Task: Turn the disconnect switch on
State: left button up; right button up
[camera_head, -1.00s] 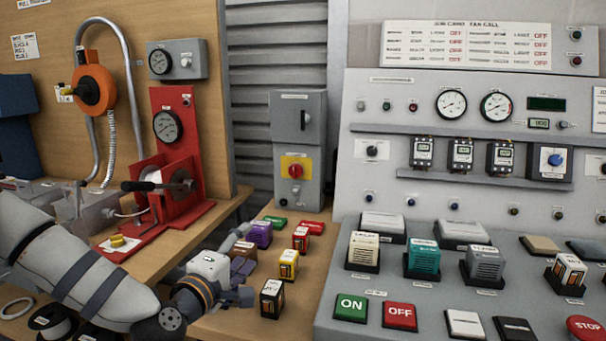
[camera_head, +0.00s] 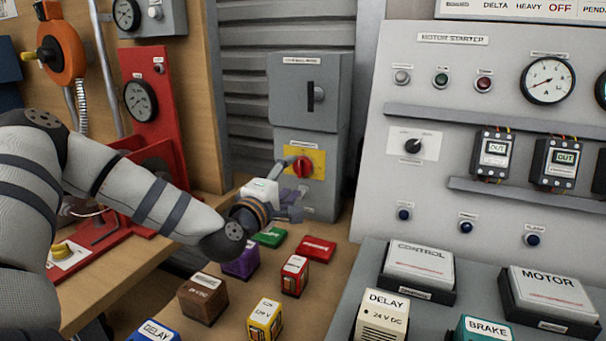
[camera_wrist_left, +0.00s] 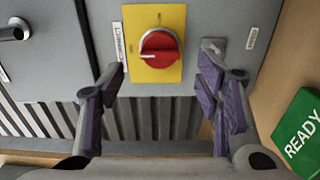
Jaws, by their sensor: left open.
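The disconnect switch is a red rotary knob (camera_head: 302,167) on a yellow plate on the lower front of a grey box (camera_head: 325,205). In the left wrist view the red knob (camera_wrist_left: 159,48) lies ahead, upper middle, with a white mark pointing left in that picture. My left gripper (camera_head: 291,186) is open and empty, close in front of the plate. In the left wrist view its purple-padded fingers (camera_wrist_left: 162,82) stand either side of the knob, apart from it. The head view does not show the exact gap. My right gripper is not in view.
A black handle (camera_head: 316,96) is on the upper box. Green (camera_head: 269,237), purple (camera_head: 240,261) and red (camera_head: 294,275) blocks lie on the wooden bench below my gripper. The control panel (camera_head: 455,220) stands to the right, red gauge stand (camera_head: 148,90) to the left.

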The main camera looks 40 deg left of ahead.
aim_at(298, 169)
pick_arm(q)
jog(key=x, duration=0.4)
jog(key=shift+f+b, duration=0.2)
jog(key=shift+b, duration=0.2)
jog(key=shift+w+r, duration=0.2)
jog(key=c, duration=1.2)
jog(key=shift+o, duration=0.2)
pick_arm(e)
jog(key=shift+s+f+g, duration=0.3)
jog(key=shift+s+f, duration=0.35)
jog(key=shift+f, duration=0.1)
